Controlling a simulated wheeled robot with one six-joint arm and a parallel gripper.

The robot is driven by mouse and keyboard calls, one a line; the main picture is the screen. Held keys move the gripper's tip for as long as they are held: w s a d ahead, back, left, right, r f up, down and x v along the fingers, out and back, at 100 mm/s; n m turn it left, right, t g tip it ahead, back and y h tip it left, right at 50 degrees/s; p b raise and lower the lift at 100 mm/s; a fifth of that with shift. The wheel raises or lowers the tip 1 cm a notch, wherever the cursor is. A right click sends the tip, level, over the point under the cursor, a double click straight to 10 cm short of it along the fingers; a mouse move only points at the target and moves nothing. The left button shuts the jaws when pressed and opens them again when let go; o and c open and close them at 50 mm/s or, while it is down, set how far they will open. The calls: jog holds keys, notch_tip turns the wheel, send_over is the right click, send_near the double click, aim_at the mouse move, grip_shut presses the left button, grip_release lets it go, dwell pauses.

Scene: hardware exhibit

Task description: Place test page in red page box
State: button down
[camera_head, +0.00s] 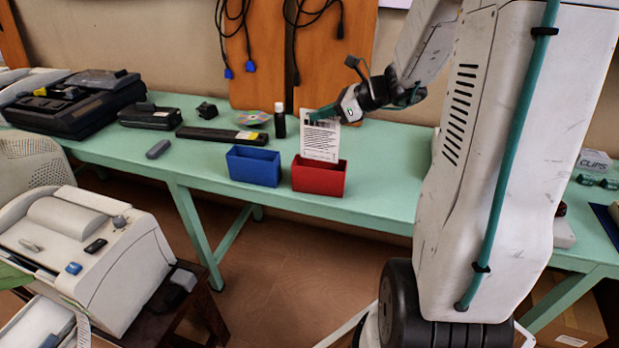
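The test page (320,143) is a white sheet with dark print and stands upright. My gripper (326,113) is at its top edge and appears shut on it; the fingertips are small in this view. The red page box (318,179) is an open-topped box on the green table, directly below the page. The page's lower edge overlaps the box opening; I cannot tell how far inside it is.
A blue box (253,168) stands just left of the red one on the green table (385,190). A printer (90,250) stands at the front left. The table right of the red box is clear.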

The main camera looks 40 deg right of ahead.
aim_at(320, 148)
jog(key=f, duration=0.5)
jog(key=shift+w+d+f, duration=0.2)
jog(key=shift+w+f, duration=0.1)
jog(key=shift+f, duration=2.4)
jog(key=c, duration=1.7)
grip_release()
